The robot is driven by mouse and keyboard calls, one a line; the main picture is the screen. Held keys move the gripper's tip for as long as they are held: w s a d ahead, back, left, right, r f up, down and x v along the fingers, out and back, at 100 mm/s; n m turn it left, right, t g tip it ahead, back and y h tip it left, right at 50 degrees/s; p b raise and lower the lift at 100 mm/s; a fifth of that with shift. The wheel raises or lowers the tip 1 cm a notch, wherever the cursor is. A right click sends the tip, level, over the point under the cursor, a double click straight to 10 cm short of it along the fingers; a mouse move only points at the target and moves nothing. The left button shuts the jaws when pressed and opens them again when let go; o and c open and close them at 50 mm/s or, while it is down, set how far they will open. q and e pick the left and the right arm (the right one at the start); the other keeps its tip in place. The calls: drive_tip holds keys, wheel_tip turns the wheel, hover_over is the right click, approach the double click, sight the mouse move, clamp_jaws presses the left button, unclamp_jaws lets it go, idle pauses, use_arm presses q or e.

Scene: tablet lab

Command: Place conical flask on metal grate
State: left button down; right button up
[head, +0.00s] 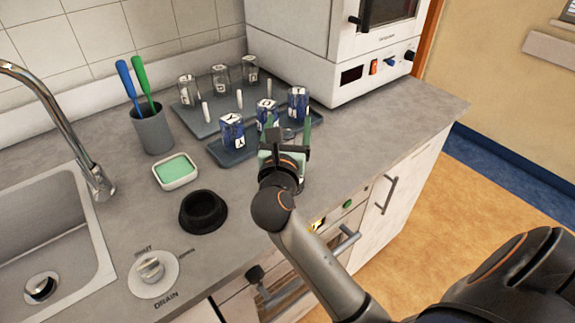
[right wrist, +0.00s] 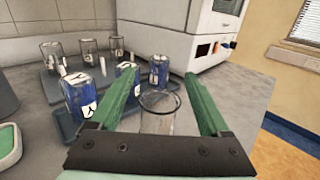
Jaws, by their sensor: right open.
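A clear glass vessel (right wrist: 158,112), which looks like the conical flask, stands between the green fingers of my right gripper (right wrist: 160,78) in the right wrist view. Its round open rim shows; its lower part is hidden behind the gripper's dark palm bar. In the head view my right gripper (head: 287,128) is over the counter's front part, by the blue-filled glasses, and mostly hides the vessel. The fingers are open, one on each side of it, with a gap to both. I cannot make out a metal grate for certain. My left gripper is not in view.
A grey tray (head: 222,156) with several blue-filled glasses is close behind the gripper. Clear glasses (head: 188,90) stand on a rack behind. A white appliance (head: 330,60) is at the back right. A black round holder (head: 203,212), sponge dish (head: 175,171) and sink (head: 50,235) are left.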

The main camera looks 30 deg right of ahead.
drive_tip(key=shift+a, duration=0.1)
drive_tip(key=shift+c, duration=0.3)
clamp_jaws()
idle(0.6)
